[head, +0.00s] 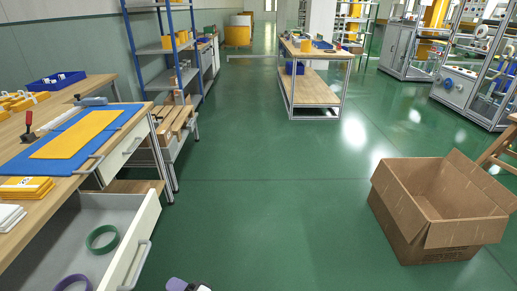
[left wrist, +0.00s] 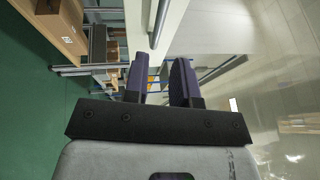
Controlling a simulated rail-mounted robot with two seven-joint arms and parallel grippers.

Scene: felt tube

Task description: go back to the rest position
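My left gripper (head: 188,285) only just shows at the bottom edge of the head view, over the green floor and to the right of the open drawer. In the left wrist view its two dark purple fingers (left wrist: 159,80) stand apart with nothing between them. My right gripper is in neither view. A yellow felt sheet (head: 77,134) lies flat on a blue mat (head: 110,141) on the workbench at the left. The open drawer (head: 148,230) below holds a green ring (head: 102,231) and a purple ring (head: 66,283).
A clamp with a red handle (head: 28,124) stands on the bench beside the mat. A blue shelf rack (head: 165,48) stands beyond the bench. An open cardboard box (head: 417,238) sits on the floor at the right. A wooden cart (head: 317,90) is farther back. The middle floor is clear.

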